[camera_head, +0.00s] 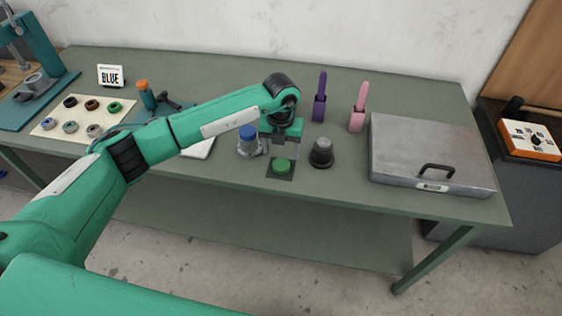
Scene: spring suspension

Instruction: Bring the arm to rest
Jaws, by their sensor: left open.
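My left arm (215,121) comes in from the left and reaches out over the green table (240,184). Its wrist bends down at the middle of the table. My left gripper (285,152) points down there, open, just above a green round piece (282,166) on a dark square pad (280,176). I see nothing held between its fingers, though they are small and partly hidden by the wrist. Whether they touch the green piece I cannot tell. My right gripper is out of view.
A blue-topped cylinder (248,141) and a dark knob-like piece (321,153) flank the gripper closely. Purple (320,100) and pink (358,112) upright items stand behind. A grey metal case (425,150) lies right. A mat (50,132) with several rings and a "BLUE" sign (110,76) are left.

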